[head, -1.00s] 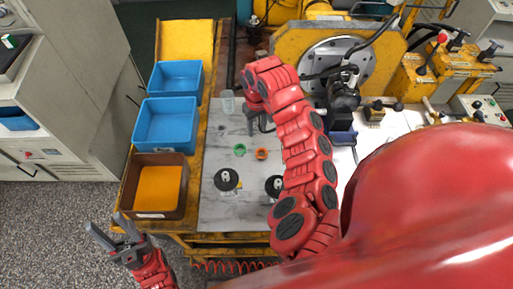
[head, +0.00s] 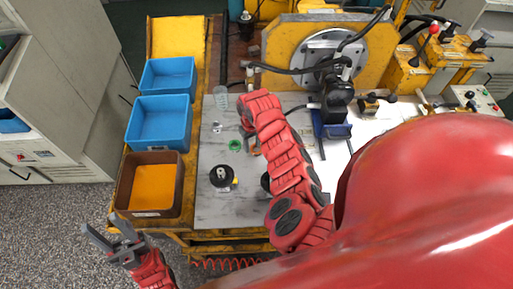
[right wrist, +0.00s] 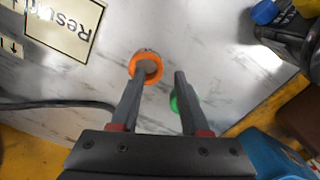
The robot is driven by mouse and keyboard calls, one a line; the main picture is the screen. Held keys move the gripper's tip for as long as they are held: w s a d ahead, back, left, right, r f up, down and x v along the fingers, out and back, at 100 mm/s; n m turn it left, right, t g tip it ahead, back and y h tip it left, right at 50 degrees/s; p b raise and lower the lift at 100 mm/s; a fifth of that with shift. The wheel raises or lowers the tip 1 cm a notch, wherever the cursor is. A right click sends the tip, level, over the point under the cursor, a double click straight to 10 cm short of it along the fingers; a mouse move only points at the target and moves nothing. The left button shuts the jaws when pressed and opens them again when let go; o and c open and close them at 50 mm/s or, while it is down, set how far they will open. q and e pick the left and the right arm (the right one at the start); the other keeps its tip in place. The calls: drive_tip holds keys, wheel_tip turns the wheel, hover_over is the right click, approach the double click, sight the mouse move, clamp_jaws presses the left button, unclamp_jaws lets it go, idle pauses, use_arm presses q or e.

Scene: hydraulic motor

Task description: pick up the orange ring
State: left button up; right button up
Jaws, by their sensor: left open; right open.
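The orange ring (right wrist: 159,69) lies on the light marbled table top. In the right wrist view it is at the tip of the left-hand finger of my open right gripper (right wrist: 164,70). That fingertip overlaps the ring; I cannot tell whether it is inside the ring or above it. In the head view my right gripper (head: 250,138) is low over the table and hides most of the orange ring (head: 254,150). My left gripper (head: 105,232) is open and empty, left of the table's near corner.
A green ring (head: 235,145) lies just left of the orange one; in the wrist view it is partly behind the other finger. A black round part (head: 222,176) stands nearer me. Blue bins (head: 160,125) and a brown bin (head: 127,190) line the left. A clear cup (head: 221,98) stands farther back.

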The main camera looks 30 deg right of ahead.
sight(252, 150)
drive_tip(key=shift+f, duration=1.6)
clamp_jaws()
